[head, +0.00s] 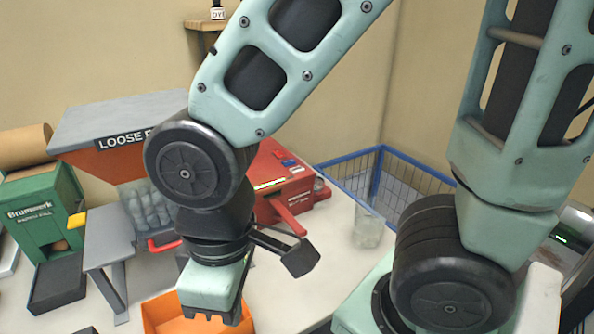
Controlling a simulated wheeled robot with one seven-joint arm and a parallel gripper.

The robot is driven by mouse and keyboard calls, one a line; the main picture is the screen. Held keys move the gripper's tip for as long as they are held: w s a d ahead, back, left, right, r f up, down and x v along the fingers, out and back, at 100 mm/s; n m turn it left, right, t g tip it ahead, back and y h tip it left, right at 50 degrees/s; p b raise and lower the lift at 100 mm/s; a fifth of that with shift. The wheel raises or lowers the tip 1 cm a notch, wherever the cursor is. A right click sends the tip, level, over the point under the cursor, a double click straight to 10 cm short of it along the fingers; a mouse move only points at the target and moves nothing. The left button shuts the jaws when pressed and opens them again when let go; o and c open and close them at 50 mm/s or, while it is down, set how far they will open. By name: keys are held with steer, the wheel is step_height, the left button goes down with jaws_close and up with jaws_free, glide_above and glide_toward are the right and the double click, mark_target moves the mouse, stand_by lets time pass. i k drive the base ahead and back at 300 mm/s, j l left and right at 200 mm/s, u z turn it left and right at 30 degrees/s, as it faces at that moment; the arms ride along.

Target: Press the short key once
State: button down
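A red machine (304,187) stands on the white table behind my arm. It has a small lit display (270,184) and a blue key (289,163) on its sloped top. Other small markings or keys beside the blue one are too small to read, and I cannot tell which key is the short one. My arm link hides the machine's left part. My gripper (209,317) points down in front of the machine, apart from it, above an orange tray (160,312). Its fingertips are small and dark, and their opening cannot be made out.
A grey-and-red dispenser (110,135) marked "LOOSE" and a green dispenser (45,215) with a yellow lever stand at left. A clear cup (368,230) and a blue wire basket (350,165) are at right. Bare table lies between tray and cup.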

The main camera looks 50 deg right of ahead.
mark_target(295, 170)
steer(key=i, duration=0.4)
steer(key=z, duration=1.6)
